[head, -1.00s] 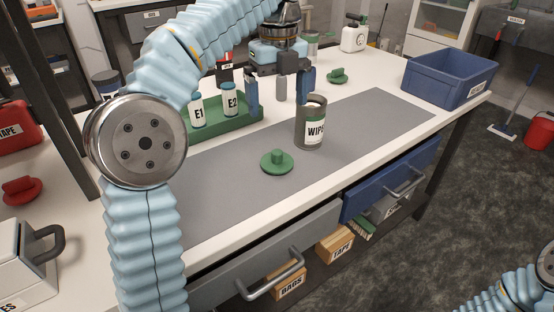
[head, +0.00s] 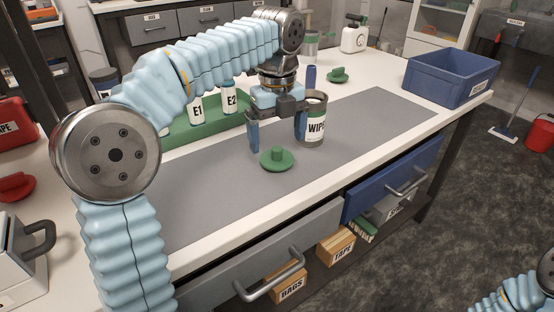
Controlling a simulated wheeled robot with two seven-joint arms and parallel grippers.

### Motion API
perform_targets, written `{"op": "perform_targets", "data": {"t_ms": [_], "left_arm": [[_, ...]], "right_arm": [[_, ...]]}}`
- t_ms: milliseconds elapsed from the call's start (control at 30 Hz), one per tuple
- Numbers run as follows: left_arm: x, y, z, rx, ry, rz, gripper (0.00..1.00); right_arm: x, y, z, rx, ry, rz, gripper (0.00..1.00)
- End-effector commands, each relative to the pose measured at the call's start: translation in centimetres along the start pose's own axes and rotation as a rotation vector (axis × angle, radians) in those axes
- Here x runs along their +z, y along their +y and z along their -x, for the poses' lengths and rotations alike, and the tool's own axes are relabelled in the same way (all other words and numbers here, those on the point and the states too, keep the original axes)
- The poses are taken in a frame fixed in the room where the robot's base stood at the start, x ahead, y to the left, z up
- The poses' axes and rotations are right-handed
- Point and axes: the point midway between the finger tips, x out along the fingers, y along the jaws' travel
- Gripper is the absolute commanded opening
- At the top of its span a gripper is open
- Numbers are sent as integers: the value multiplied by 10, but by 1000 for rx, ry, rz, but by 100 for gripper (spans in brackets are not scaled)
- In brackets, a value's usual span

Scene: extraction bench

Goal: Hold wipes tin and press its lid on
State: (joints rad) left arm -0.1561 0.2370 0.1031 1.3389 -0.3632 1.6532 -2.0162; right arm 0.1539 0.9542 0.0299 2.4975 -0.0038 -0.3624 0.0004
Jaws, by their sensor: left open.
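The wipes tin (head: 316,133), grey with a white label, stands upright and open-topped on the grey mat. A second green lid (head: 338,76) lies farther back on the bench. My right gripper is not in view; only part of my right arm shows at bottom right.
A green tray (head: 205,132) with bottles E1 (head: 197,110) and E2 (head: 230,98) stands left of the gripper, partly behind my arm. A blue bin (head: 452,78) stands at the bench's right end. The grey mat (head: 390,115) is clear right of the tin.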

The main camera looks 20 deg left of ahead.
Motion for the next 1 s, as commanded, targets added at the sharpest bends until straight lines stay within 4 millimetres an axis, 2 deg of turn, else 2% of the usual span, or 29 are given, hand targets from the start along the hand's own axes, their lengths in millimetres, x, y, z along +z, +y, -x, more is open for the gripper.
{"op": "perform_targets", "data": {"t_ms": [100,233,633,967,1000], "left_arm": [[-4,4,-22,3,2,0,100],[-3,3,-36,2,1,1,100],[-3,3,-39,1,1,1,100],[-3,3,-39,1,1,1,51],[-3,3,-39,1,1,1,50]], "right_arm": [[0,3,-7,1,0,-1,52],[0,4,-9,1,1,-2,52],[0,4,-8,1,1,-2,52],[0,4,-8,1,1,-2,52],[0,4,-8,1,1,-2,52]]}}
